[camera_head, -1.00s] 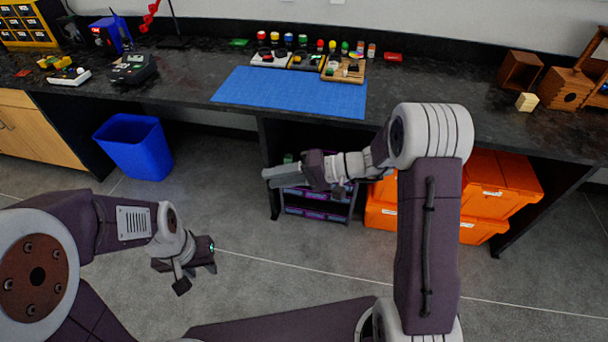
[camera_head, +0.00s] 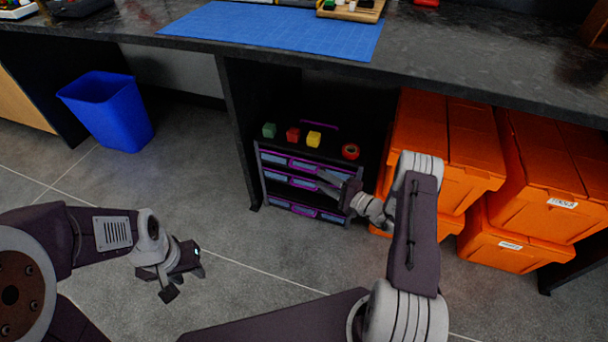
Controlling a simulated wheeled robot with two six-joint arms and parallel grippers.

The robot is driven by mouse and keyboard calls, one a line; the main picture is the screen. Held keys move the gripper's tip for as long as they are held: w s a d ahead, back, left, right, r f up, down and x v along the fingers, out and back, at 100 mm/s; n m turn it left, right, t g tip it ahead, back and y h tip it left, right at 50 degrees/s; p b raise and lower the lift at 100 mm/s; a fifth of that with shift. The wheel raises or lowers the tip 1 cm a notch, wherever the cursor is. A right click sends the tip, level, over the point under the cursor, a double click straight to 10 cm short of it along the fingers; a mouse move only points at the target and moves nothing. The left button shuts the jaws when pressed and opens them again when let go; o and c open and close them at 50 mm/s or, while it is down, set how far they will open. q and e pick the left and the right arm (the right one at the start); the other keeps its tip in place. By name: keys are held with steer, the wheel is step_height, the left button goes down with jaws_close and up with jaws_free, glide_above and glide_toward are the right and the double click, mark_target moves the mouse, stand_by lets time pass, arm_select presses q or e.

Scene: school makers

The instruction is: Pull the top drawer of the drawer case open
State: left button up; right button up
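The drawer case (camera_head: 272,189) stands on the floor under the bench. It is dark with purple trim and has three stacked drawers, which look shut. The top drawer (camera_head: 277,159) has a pale front panel; its right part is close to my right gripper. My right gripper (camera_head: 326,182) is in front of the case's right side; its fingers look spread, and I cannot tell whether they touch the case. My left gripper (camera_head: 185,286) is low at the left, over the floor, with fingers apart and empty, away from the case.
Orange bins (camera_head: 520,190) stand at the right. A blue waste bin (camera_head: 110,115) stands left. The floor in front is clear.

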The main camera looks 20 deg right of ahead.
mark_target(304, 169)
steer(key=b+x, duration=0.5)
steer(key=x, duration=0.3)
steer(key=shift+w+a+f, duration=0.1)
steer(key=shift+w+a, duration=0.05)
steer(key=shift+w, duration=0.05)
steer(key=shift+w+a, duration=0.1)
steer(key=shift+w, duration=0.1)
jaws_close()
stand_by(0.9)
